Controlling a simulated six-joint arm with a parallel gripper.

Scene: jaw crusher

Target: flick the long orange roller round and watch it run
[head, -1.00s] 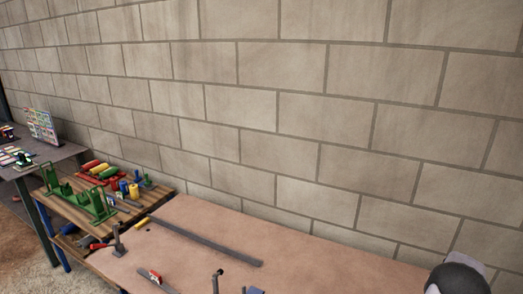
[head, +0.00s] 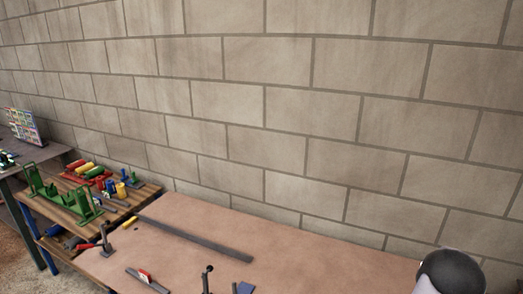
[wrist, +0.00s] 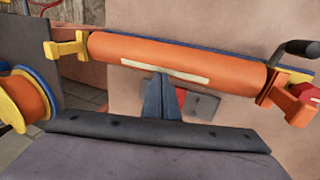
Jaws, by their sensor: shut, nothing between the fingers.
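The long orange roller (wrist: 180,60) spans the upper part of the wrist view, with a cream stripe along its side. It sits between a yellow bracket (wrist: 67,47) at its left end and an orange bracket (wrist: 293,103) at its right end. My gripper (wrist: 160,80) is shut and empty, its blue-grey fingers pointing up at the roller's lower middle, just under the stripe. I cannot tell whether the tips touch it. I cannot make out the roller or the gripper in the head view.
A yellow-and-orange spool (wrist: 25,100) stands at the left of the wrist view; a black crank handle (wrist: 296,48) is at the right. In the head view, the brown bench (head: 190,225) carries a long grey bar (head: 195,239). A wooden table (head: 140,197) with coloured parts stands left.

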